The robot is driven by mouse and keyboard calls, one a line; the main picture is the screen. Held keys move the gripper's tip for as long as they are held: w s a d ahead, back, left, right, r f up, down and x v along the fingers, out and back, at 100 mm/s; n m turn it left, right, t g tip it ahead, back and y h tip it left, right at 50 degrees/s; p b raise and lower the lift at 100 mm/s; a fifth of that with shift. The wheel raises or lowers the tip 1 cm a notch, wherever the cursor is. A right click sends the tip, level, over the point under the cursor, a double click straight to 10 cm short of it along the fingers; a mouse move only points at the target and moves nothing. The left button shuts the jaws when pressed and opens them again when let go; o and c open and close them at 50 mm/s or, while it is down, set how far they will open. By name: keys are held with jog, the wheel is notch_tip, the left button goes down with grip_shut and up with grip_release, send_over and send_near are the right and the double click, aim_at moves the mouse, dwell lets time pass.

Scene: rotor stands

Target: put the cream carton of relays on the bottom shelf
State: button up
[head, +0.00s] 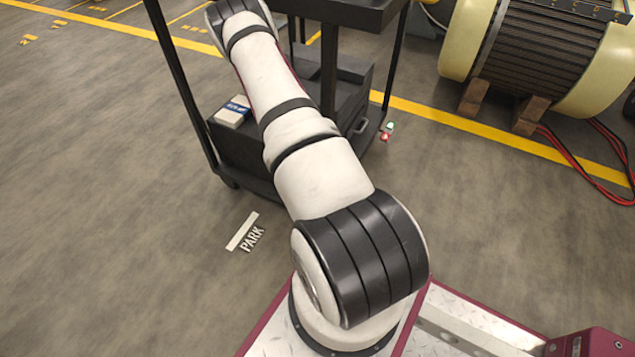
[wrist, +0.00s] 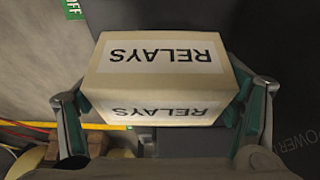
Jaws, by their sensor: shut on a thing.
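The cream carton of relays (wrist: 160,58) fills the middle of the wrist view, with white RELAYS labels reading upside down on two faces. My gripper (wrist: 162,108) is shut on it, one finger at each side. The head view shows neither the carton nor my gripper; my arm reaches away over the black cart. The cart's bottom shelf (head: 262,188) is low near the floor and partly hidden by my arm. I cannot tell the carton's height above any surface.
A dark case (head: 236,146) with a small white-and-blue box (head: 233,111) on top takes up much of the bottom shelf. Cart posts (head: 182,85) and the upper shelf (head: 345,12) frame it. A large cream motor (head: 530,50) stands right on wooden blocks, with red cables (head: 585,165).

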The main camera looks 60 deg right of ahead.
jog(key=shift+f+b, duration=0.95)
jog(key=shift+f, duration=1.5)
jog(key=shift+f, duration=0.1)
jog(key=o, duration=1.2)
jog(key=p+v, duration=0.5)
jog(key=v, duration=0.7)
